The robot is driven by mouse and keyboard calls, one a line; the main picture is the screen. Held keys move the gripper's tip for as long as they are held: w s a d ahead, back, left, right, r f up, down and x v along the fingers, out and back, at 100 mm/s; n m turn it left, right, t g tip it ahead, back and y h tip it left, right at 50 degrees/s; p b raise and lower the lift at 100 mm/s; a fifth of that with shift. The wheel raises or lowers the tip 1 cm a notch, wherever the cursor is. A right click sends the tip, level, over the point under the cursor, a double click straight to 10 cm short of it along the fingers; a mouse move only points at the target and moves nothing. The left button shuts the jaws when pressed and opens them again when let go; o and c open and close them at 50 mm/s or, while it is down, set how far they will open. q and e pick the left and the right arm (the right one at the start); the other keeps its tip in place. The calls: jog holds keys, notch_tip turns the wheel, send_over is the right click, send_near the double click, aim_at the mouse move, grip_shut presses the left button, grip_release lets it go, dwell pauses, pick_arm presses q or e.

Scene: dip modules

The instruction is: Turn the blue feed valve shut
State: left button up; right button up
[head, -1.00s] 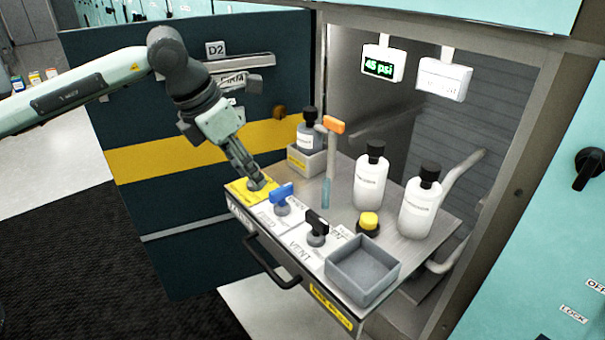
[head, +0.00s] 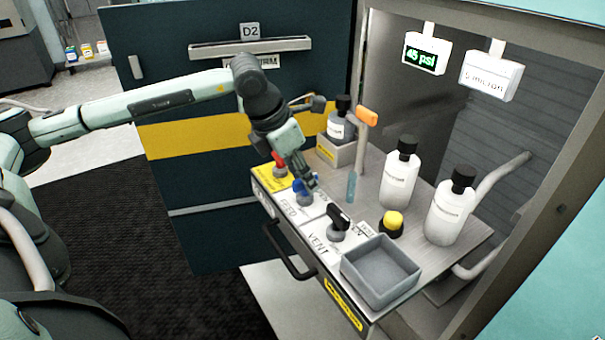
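The blue feed valve (head: 301,190) stands on a white plate marked FEED on the pulled-out shelf, between a red-handled valve (head: 279,162) on a yellow plate and the black vent valve (head: 339,217). My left gripper (head: 309,183) points down at the blue handle, with its fingertips at or against it and partly covering it. I cannot tell whether the fingers are closed on the handle. The handle's exact angle is partly hidden. My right gripper is out of view.
A gray tray (head: 381,272), a yellow button (head: 392,222), two white bottles (head: 399,173) and an upright orange-topped tool (head: 362,150) stand on the shelf. A display (head: 421,54) reads 45 psi.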

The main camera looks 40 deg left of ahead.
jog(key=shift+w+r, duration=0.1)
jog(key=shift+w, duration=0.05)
pick_arm(q)
grip_shut()
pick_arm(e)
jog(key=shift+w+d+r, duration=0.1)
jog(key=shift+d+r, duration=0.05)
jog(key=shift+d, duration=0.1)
